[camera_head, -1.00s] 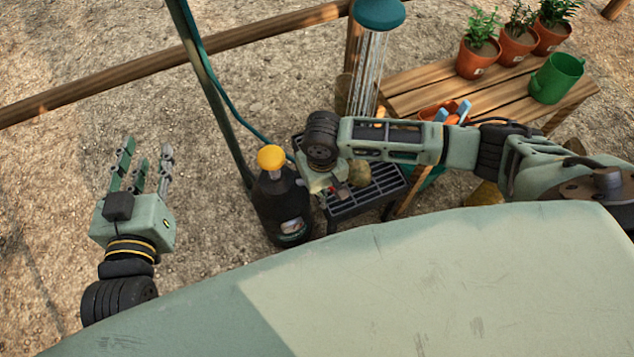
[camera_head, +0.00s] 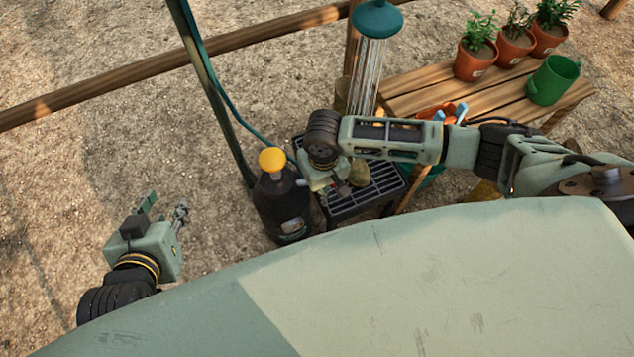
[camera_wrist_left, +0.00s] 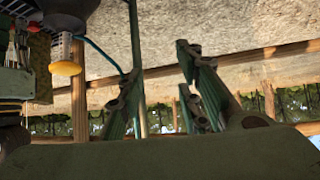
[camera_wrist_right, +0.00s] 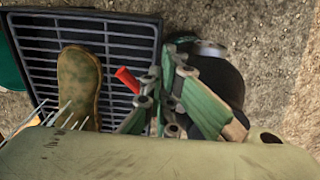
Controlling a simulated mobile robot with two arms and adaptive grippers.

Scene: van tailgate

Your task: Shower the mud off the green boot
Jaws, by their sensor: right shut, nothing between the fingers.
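The boot (camera_wrist_right: 80,82) is olive green with brown mud patches and lies over the black grate (camera_wrist_right: 30,22) in the right wrist view. In the head view the boot (camera_head: 359,172) is partly hidden by my right arm. The teal shower head (camera_head: 377,18) hangs above, with water streaks (camera_head: 367,75) falling from it. My right gripper (camera_wrist_right: 170,95) is shut and empty, beside a red lever (camera_wrist_right: 127,80) and to the right of the boot. My left gripper (camera_head: 165,208) is open and empty, well left of the boot; its spread fingers show in the left wrist view (camera_wrist_left: 160,85).
A black bottle (camera_head: 281,212) with a yellow knob (camera_head: 272,160) stands left of the grate. A wooden bench (camera_head: 420,85) at the back right holds potted plants (camera_head: 515,45) and a green can (camera_head: 553,80). Open gravel lies to the left.

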